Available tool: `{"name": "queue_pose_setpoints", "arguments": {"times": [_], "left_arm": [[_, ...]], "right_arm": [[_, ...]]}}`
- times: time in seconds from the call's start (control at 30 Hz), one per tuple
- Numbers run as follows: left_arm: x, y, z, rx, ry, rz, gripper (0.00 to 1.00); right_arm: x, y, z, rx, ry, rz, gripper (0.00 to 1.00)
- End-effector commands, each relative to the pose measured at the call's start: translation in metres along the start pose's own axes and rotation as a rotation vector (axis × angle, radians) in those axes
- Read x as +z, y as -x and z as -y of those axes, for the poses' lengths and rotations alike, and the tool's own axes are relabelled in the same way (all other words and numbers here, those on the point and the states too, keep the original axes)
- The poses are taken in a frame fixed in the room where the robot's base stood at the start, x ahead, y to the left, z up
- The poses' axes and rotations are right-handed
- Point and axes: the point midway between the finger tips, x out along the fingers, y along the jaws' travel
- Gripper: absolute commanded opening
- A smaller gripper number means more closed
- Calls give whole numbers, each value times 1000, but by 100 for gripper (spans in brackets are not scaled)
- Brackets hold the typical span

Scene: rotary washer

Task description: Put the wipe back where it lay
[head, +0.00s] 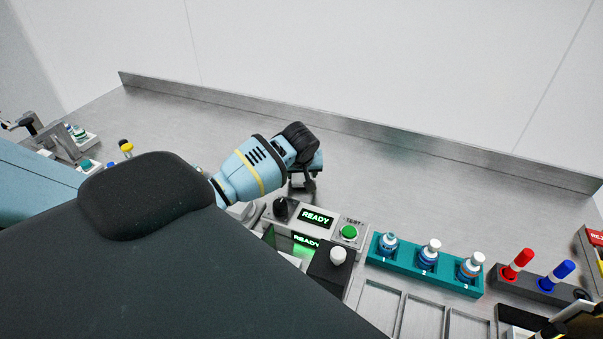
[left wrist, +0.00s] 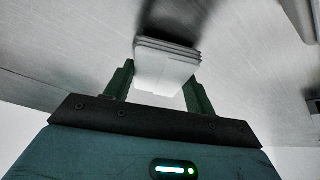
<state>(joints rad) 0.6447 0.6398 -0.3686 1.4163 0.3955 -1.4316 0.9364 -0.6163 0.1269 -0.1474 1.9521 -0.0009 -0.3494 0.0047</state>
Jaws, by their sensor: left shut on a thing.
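My left gripper (head: 302,187) is above the steel worktop behind the control box in the head view. In the left wrist view, its two dark fingers (left wrist: 160,82) stand on either side of a white folded wipe (left wrist: 167,66). They are shut on the wipe, which shows several stacked layers. The wipe's dark shadow falls on the brushed metal surface beyond it. In the head view I cannot make out the wipe, and my gripper and arm hide part of the worktop.
A control box with a green READY display (head: 317,218) stands just in front of the gripper. A teal rack (head: 410,269) holds three capped bottles. Red (head: 517,263) and blue (head: 556,275) capped items stand at right. The worktop behind (head: 400,170) is clear up to a low back ledge.

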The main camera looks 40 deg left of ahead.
Motion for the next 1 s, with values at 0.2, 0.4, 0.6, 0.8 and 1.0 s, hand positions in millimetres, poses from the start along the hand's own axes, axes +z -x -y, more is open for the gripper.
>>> {"name": "queue_pose_setpoints", "arguments": {"times": [0.2,0.4,0.6,0.8,1.0], "left_arm": [[1,-2,0,1,1,-2,19],[2,-4,0,0,1,-1,19],[2,-4,0,0,1,-1,77],[2,-5,1,-1,1,-1,77],[1,5,0,1,0,-1,77]], "right_arm": [[-1,0,0,0,0,-1,36],[0,0,0,0,0,-1,36],[0,0,0,0,0,0,36],[0,0,0,0,0,1,36],[2,0,0,0,0,4,36]]}}
